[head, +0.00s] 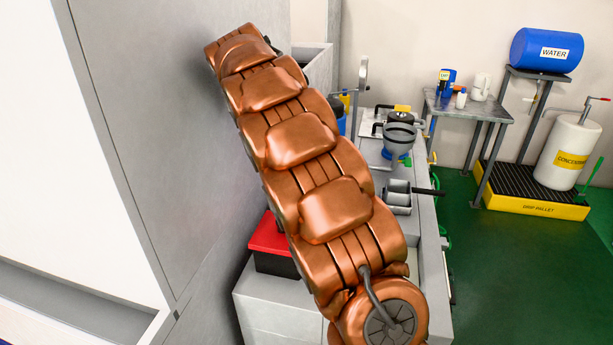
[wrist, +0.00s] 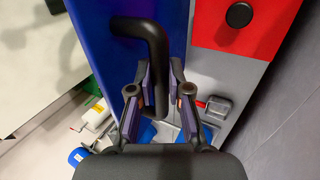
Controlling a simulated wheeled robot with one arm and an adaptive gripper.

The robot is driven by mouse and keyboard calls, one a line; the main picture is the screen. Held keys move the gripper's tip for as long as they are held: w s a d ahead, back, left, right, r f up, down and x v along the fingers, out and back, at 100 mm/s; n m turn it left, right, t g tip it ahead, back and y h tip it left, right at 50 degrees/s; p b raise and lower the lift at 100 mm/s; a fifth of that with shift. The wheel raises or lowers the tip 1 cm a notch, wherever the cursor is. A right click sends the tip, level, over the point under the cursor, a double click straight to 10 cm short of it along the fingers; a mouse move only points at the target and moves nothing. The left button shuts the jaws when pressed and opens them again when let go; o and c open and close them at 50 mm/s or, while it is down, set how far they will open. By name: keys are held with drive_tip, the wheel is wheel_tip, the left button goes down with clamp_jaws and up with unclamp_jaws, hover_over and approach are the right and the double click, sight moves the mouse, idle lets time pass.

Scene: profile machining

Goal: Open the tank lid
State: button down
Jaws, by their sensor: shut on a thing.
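In the wrist view my gripper (wrist: 160,73) has its two fingers on either side of a black bent handle (wrist: 154,40) and is shut on it. The handle lies over a broad blue panel (wrist: 107,45), which looks like the tank lid. How far the lid is tilted I cannot tell. In the head view my copper arm crosses the middle of the picture. My gripper and the handle do not show there.
A red-topped box (head: 268,238) stands beside the grey wall; the wrist view shows a red panel with a black knob (wrist: 239,15). On the bench are a funnel (head: 400,132) and a small grey tray (head: 398,197). A drip pallet (head: 535,205) stands on clear green floor.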

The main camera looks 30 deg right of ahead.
drive_tip(key=shift+f, duration=0.15)
drive_tip(key=c, duration=1.1)
unclamp_jaws()
drive_tip(key=shift+r, duration=0.2)
